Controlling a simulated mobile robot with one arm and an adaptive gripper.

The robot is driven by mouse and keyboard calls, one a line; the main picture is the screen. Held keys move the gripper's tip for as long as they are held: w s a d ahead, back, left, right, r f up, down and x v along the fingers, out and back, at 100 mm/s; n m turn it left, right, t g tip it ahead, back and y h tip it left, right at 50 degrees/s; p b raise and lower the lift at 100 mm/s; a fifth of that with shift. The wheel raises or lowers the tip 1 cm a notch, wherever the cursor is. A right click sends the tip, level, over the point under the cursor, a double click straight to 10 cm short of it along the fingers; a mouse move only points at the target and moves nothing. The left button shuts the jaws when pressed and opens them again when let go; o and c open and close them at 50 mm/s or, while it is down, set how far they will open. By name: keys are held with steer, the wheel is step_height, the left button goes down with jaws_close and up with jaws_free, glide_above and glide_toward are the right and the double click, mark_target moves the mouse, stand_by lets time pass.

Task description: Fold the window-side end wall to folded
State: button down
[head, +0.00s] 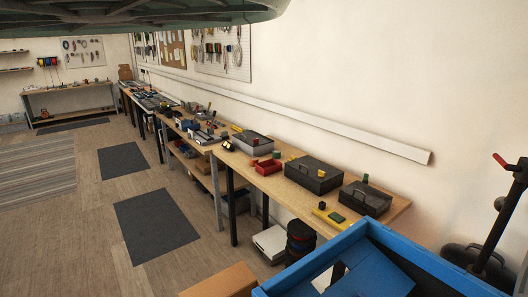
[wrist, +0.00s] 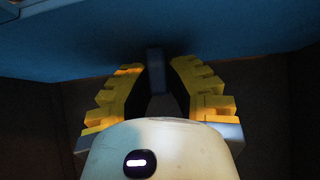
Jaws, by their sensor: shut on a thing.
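A blue folding crate (head: 420,262) stands at the bottom right of the head view, cut off by the frame edge. A blue panel (head: 375,278) leans or lies inside its rim; I cannot tell which wall it is. In the wrist view a broad blue wall (wrist: 80,45) fills the top. My gripper (wrist: 155,75) has yellow ridged fingers closed on a small dark blue upright part that meets this wall. My gripper does not show in the head view.
A long workbench (head: 285,185) runs along the right wall with a red bin (head: 267,167), dark toolboxes (head: 314,174) and a grey case (head: 252,143). A cardboard box (head: 220,281) sits on the floor left of the crate. The floor with dark mats (head: 155,225) is clear.

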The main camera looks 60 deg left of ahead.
steer(key=shift+a, duration=0.15)
steer(key=shift+a+r, duration=0.25)
steer(key=shift+a, duration=0.2)
steer(key=shift+a+r, duration=0.2)
steer(key=shift+a, duration=0.25)
steer(key=shift+r, duration=0.1)
steer(key=shift+a+r+p, duration=0.45)
steer(key=shift+a+r, duration=0.1)
steer(key=shift+a, duration=0.3)
steer(key=shift+p+v, duration=0.4)
steer(key=shift+v, duration=0.65)
steer(key=shift+a, duration=0.15)
